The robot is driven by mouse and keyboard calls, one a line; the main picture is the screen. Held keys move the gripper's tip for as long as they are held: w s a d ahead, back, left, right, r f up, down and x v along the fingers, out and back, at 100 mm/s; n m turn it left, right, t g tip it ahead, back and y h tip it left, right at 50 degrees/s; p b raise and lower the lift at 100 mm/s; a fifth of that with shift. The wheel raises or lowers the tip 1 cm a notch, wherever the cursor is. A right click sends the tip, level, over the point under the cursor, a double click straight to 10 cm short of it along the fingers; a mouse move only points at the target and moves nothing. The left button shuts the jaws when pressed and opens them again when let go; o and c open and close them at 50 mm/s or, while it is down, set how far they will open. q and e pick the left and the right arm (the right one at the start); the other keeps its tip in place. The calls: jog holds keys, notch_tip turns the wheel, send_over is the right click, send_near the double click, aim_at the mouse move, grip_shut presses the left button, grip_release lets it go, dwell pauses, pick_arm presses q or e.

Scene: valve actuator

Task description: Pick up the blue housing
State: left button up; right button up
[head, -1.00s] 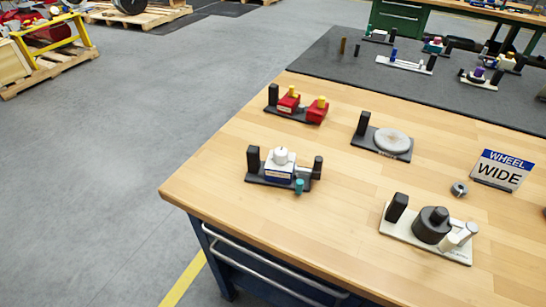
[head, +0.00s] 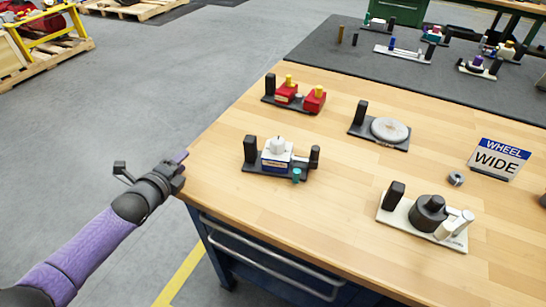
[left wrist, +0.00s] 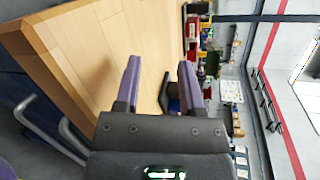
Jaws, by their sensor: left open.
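The blue housing (head: 277,160) has a white top with a white knob and a pale label. It sits upright on a black base plate (head: 258,171) with a black post at each end, near the left part of the table. My left gripper (head: 181,158) is at the table's left edge, to the left of the housing and apart from it. In the left wrist view my left gripper (left wrist: 160,66) has its two purple fingers spread with nothing held. A dark post and a bit of blue show between and behind the fingers there, partly hidden. My right gripper is not in view.
A teal peg (head: 296,175) stands at the housing's front. Red blocks (head: 286,92) on a plate lie behind it, a grey disc (head: 389,129) to the right. A cream fixture (head: 458,237) stands at front right, a sign (head: 499,158) behind it. The wood before the housing is clear.

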aim_at(249, 145)
pick_arm(q)
jog(key=d+m, duration=0.2)
jog(key=d, duration=0.1)
jog(key=s+d+r+m+g, duration=0.1)
jog(key=d+m, duration=0.2)
jog(key=s+d+m, duration=0.1)
jog(key=d+m, duration=0.2)
jog(key=d, duration=0.1)
jog(key=shift+r+g, duration=0.3)
jog(key=s+d+r+m, duration=0.1)
jog(key=d+r+m+y, duration=0.1)
jog(key=m, duration=0.1)
jog(key=s+d+r+m, duration=0.1)
jog(key=d+m, duration=0.1)
jog(key=shift+s+r, duration=0.35)
jog(key=shift+y, duration=0.3)
jog(key=x, duration=0.6)
jog(key=shift+w+r, duration=0.1)
jog(key=shift+r, duration=0.1)
jog(key=x, duration=0.2)
jog(key=r+x, duration=0.1)
jog(key=x, duration=0.1)
jog(key=shift+w+d+f, duration=0.15)
jog(key=shift+w+d, duration=0.1)
jog(key=shift+w, duration=0.15)
jog(key=shift+w+f, duration=0.25)
jog(key=shift+w, duration=0.25)
grip_shut()
